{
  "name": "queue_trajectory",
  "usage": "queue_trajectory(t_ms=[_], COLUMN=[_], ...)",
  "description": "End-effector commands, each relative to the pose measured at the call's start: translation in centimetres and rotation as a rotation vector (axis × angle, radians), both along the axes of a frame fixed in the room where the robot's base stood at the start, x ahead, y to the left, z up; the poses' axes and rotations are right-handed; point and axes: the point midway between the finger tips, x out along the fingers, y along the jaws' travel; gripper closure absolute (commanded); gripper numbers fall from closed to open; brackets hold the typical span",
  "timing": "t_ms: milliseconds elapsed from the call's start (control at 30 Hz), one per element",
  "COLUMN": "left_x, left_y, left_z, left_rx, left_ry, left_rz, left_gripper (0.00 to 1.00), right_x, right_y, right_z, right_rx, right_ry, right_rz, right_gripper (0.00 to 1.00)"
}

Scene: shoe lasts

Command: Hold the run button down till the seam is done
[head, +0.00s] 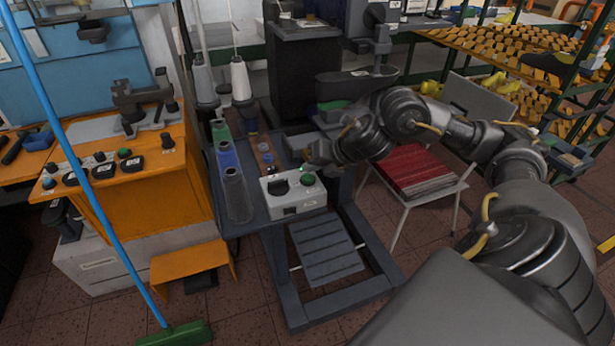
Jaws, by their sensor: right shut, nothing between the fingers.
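A white control box (296,197) sits on the front of a dark sewing-machine table. Its top carries a green button (308,180) and a black knob (279,187). No label can be read, but the green button looks like the run button. My right arm reaches in from the right, and my right gripper (307,167) is shut and empty, just behind and above the green button. I cannot tell whether its tips touch the button. My left gripper is not in view. The sewing machine (376,45) stands behind, partly hidden by my arm.
A white chair (410,200) with a red stack is under my arm. An orange machine (150,190) and a blue-handled broom (95,190) are at left. A rack (520,60) is at back right.

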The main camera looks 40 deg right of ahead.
Motion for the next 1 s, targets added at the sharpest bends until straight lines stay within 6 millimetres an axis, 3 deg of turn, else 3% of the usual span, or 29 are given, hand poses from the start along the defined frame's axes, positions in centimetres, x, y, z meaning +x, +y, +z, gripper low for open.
queue_trajectory(t_ms=[1000], left_x=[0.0], left_y=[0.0], left_z=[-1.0], left_rx=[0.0], left_ry=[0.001], left_rz=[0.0], left_gripper=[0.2], right_x=[0.0], right_y=[0.0], right_z=[-1.2], right_rx=[0.0], right_ry=[0.0], right_rz=[0.0], right_gripper=[1.0])
